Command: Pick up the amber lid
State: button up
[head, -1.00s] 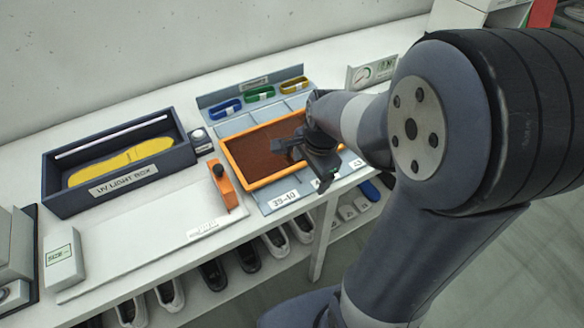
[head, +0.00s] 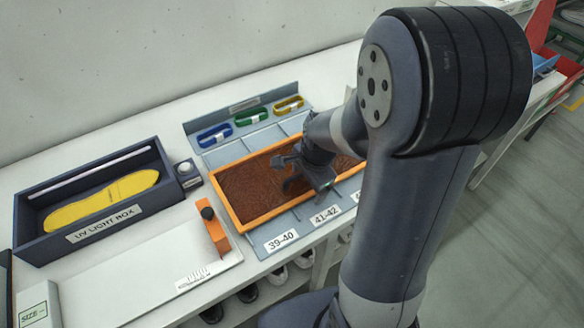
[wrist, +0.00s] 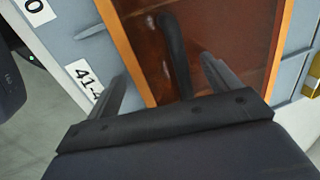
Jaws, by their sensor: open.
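The amber lid (head: 250,190) is a translucent brown panel with an orange frame, lying on the grey sectioned tray (head: 262,245). My gripper (head: 308,186) is over its right half in the head view and hides part of it. In the wrist view the lid (wrist: 235,30) fills the middle, and a dark upright bar (wrist: 174,50), apparently its handle, shows between the spread fingers of my gripper (wrist: 160,75). The fingers are open and hold nothing. I cannot tell how high they are above the lid.
Blue, green and yellow loops (head: 251,118) sit along the tray's back. A UV light box (head: 100,215) with a yellow insole stands left. An orange block (head: 214,232) with a black knob is left of the tray. Shoes (head: 278,278) are on the shelf below.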

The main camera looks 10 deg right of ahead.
jog(key=shift+s, duration=0.1)
grip_shut()
dwell(0.8)
